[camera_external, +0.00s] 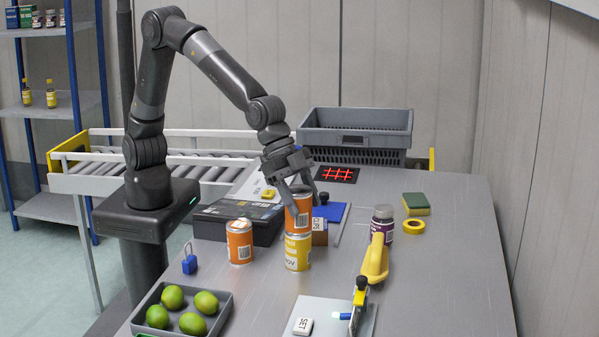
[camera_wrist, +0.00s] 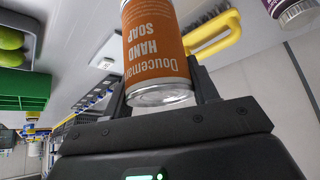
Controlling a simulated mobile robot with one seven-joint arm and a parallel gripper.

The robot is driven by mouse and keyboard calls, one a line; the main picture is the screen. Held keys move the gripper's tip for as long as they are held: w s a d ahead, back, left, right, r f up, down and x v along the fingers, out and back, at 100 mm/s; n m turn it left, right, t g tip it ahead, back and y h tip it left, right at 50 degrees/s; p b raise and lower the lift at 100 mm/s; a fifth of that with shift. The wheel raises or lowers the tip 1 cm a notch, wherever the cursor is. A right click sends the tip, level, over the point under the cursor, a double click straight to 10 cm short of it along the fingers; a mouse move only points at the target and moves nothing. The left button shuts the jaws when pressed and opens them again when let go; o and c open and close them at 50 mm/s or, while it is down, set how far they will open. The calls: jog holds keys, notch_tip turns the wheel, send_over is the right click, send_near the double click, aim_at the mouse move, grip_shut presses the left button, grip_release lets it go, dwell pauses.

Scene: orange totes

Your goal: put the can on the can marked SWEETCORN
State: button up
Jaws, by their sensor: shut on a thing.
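An orange can (camera_external: 299,213) is held upright between the fingers of my gripper (camera_external: 304,200). In the wrist view the same can (camera_wrist: 156,45) reads "Doucemare HAND SOAP", with my gripper (camera_wrist: 162,88) shut around it. A yellow can (camera_external: 297,253) stands upright on the table directly below the held can. The held can's bottom meets the yellow can's top in the picture; whether they touch I cannot tell. The yellow can's label is only partly legible, so I cannot read SWEETCORN. Another orange can (camera_external: 239,243) stands on the table to the left.
A black case (camera_external: 236,222) and a blue padlock (camera_external: 189,260) lie left. A tray of green fruit (camera_external: 226,318) is at front left. The right front table is clear.

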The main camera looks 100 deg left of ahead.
jog(key=o, duration=1.2)
jog(key=shift+f, duration=0.1)
